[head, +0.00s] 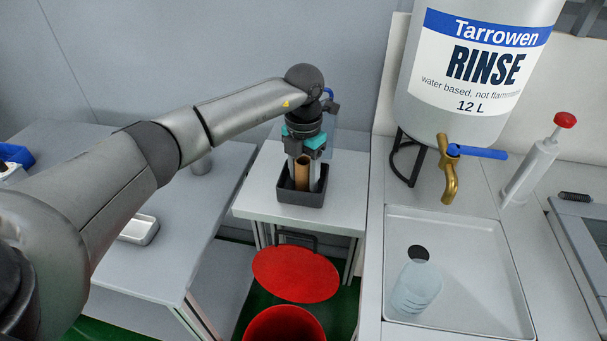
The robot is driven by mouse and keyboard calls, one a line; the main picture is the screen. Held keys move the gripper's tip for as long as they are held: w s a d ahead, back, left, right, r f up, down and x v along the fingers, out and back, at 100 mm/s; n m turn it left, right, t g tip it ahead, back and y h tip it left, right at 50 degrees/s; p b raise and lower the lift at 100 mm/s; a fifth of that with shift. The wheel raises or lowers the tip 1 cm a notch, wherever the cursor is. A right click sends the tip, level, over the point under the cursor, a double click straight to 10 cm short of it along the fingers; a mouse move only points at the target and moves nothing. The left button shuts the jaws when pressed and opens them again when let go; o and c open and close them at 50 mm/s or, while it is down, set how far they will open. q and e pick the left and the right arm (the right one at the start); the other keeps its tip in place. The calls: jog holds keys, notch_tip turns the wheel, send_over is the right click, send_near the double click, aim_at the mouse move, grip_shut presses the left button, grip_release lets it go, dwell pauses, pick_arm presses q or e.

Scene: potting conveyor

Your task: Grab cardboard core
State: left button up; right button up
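The cardboard core (302,173) is a brown tube standing upright in a small black bin (301,197) on a light side table. My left gripper (304,176) comes down from above with its fingers on either side of the core. The fingertips reach into the bin, and its walls hide the lower ends. I cannot tell whether the fingers press on the core or stand slightly apart from it. My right gripper is not in view.
A big rinse tank (465,95) with a brass tap (447,170) stands on the right, above a metal tray (470,290) holding a clear bottle (415,287). A red lid (295,273) and red bucket (285,326) are below the table. A wall is behind.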

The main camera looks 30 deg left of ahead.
pick_arm(q)
jog(key=c, duration=0.7)
grip_shut()
jog(key=shift+r, duration=0.15)
